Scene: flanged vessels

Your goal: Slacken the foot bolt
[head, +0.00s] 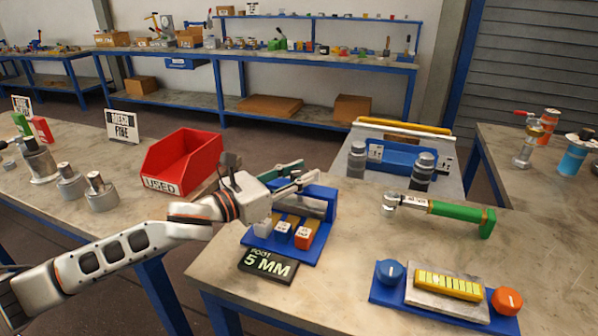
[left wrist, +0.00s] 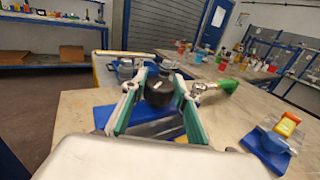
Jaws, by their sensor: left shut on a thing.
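My left gripper (head: 308,180) reaches in from the left and is above the back of a blue stand (head: 328,204). Its green-padded fingers (left wrist: 155,95) show in the left wrist view. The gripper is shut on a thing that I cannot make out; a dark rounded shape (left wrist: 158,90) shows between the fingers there. A black sign reading 5 MM (head: 268,264) lies in front. A torque wrench with a green handle (head: 450,209) lies to the right. I cannot pick out the foot bolt.
A red bin marked USED (head: 183,160) stands on the left table. Two dark grey flanged vessels (head: 422,168) stand behind the bench. A blue tray (head: 388,298) with a yellow block and two knobs is at the front right. Bare bench lies around the wrench.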

